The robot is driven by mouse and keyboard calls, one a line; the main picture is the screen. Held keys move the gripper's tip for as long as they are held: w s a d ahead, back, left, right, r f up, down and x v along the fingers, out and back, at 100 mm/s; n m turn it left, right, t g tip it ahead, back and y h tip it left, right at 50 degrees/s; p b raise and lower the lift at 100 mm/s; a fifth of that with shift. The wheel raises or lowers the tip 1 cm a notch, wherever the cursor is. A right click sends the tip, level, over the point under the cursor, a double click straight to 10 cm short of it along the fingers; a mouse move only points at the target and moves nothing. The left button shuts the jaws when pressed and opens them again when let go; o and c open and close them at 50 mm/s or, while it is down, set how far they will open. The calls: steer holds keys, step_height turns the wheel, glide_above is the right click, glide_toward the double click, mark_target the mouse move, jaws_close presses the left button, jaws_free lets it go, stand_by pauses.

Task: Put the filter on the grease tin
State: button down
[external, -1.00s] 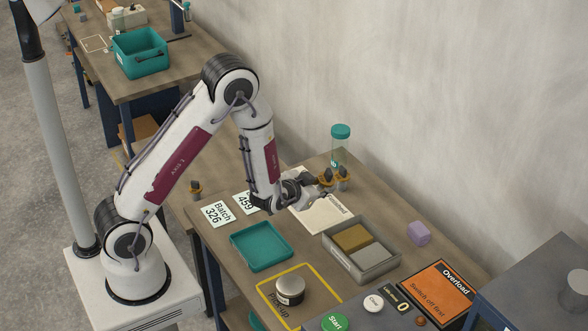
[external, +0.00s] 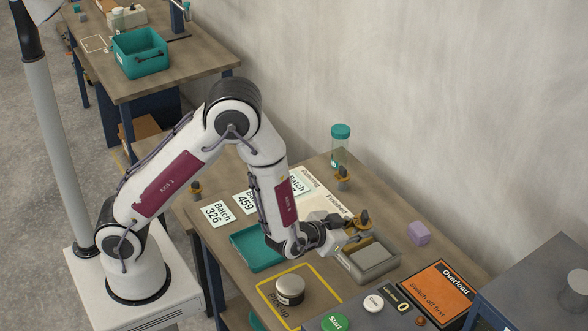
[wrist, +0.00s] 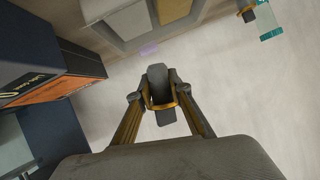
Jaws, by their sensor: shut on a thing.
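My gripper (external: 350,232) is shut on a dark piece with an amber ring (external: 363,218), which I take to be the filter. It is off the table, over the grey tray's left part. In the wrist view the filter (wrist: 160,88) sits between the amber fingers of my gripper (wrist: 160,104). The tin does not show in the wrist view.
The grey tray (external: 367,279) is under my gripper; a teal tray (external: 262,265) lies left. A similar dark-and-amber piece (external: 343,177) and a teal-capped jar (external: 341,145) stand at the back.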

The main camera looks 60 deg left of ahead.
steer(key=s+d+r+n, duration=0.1)
steer(key=s+d, duration=0.3)
steer(key=d, duration=0.1)
steer(key=r+n+g+y, duration=0.1)
steer(key=n+g+y, duration=0.3)
steer(key=n+y, duration=0.5)
glide_above(290, 284)
steer(key=shift+r+n+h, duration=0.2)
steer(key=shift+n+h, duration=0.2)
steer(key=shift+f, duration=0.15)
steer(key=shift+f, duration=2.8)
steer(key=shift+f, duration=2.05)
